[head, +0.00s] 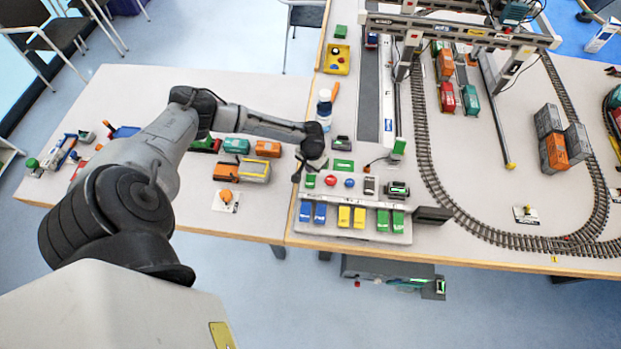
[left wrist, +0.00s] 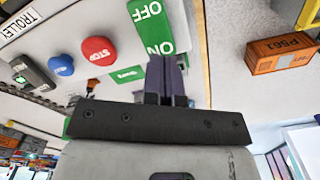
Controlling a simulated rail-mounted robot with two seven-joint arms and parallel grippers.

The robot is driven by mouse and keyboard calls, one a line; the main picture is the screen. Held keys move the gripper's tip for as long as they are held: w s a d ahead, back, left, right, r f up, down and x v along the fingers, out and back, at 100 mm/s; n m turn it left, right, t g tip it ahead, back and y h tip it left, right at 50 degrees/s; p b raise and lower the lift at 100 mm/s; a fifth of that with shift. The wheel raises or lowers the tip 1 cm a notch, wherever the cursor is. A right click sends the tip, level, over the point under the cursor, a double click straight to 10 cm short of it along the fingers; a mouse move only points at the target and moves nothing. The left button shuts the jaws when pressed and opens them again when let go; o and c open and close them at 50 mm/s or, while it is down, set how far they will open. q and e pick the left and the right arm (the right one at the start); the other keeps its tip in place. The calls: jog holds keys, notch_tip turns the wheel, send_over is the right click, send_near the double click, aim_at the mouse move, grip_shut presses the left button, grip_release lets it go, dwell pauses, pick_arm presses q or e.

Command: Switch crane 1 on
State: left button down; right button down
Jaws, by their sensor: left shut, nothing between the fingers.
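A green rocker switch (left wrist: 148,22) marked ON and OFF sits on the control panel in the left wrist view. In the head view this green switch (head: 310,181) is at the panel's left end. My left gripper (head: 308,172) is over that end. In the left wrist view its shut, empty fingers (left wrist: 168,72) overlap the switch's ON end; I cannot tell whether they touch it. A red STOP button (left wrist: 98,50) and a blue button (left wrist: 61,65) are beside the switch. A gantry crane (head: 460,32) spans the tracks at the upper right. My right gripper is not in view.
Blue, yellow and green keys (head: 351,217) line the panel's front. A bottle (head: 324,103) stands behind the panel. Orange and yellow toy vehicles (head: 242,172) stand left of it. A railway track (head: 440,198) curves on the right.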

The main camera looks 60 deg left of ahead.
pick_arm(q)
jog(key=shift+f+b, duration=0.6)
jog(key=shift+f, duration=0.75)
dwell(1.1)
jog(key=shift+r, duration=0.15)
notch_tip(320, 180, up, 7)
jog(key=p, duration=0.8)
dwell(0.7)
